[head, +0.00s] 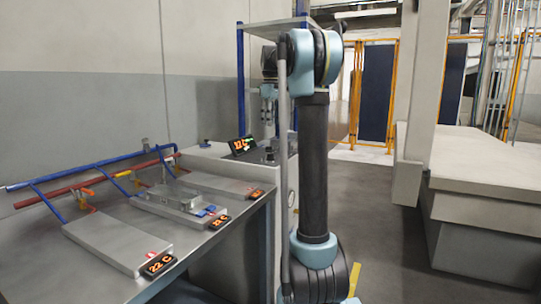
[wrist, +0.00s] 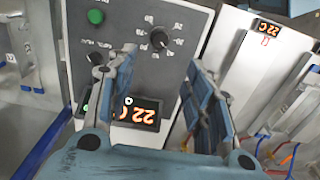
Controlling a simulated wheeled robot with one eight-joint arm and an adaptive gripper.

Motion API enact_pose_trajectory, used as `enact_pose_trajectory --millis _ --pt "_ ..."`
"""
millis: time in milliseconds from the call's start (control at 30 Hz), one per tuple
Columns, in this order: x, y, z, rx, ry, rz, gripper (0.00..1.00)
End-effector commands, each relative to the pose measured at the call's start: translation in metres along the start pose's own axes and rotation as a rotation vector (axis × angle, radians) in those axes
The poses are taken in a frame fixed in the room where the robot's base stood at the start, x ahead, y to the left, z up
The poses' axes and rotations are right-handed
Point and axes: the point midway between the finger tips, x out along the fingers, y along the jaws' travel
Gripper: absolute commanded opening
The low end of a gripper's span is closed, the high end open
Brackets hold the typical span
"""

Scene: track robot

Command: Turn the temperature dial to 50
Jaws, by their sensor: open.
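In the wrist view a grey control panel (wrist: 130,30) shows upside down. A black dial (wrist: 158,40) with a ring of printed numbers sits on it, apparently the temperature dial. Its exact setting is too small to read. My gripper (wrist: 160,62) is open and empty, its fingers to either side below the dial in the picture, not closed on it. A lit orange display (wrist: 136,113) between the fingers reads 22, partly hidden.
A green button (wrist: 96,16) and a second black knob (wrist: 96,58), partly behind a finger, are on the panel. In the head view, a metal bench (head: 100,275) carries flat plates with small displays and blue and red pipes.

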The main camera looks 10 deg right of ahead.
Motion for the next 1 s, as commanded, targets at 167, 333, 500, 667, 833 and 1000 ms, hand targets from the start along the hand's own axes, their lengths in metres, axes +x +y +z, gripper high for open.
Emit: enact_pose_trajectory --millis 167,333,500,667,833,1000 --pt "0.032 0.0 0.0 0.0 0.0 0.0 0.47" --pt "0.062 -0.001 0.0 0.001 0.0 0.0 0.47" --pt "0.093 0.0 0.0 0.001 0.0 0.0 0.47" --pt "0.119 0.0 0.0 0.001 0.0 0.0 0.47" --pt "0.139 0.0 0.0 0.001 0.0 0.0 0.47" --pt "0.148 -0.001 0.0 0.001 0.0 0.0 0.47"
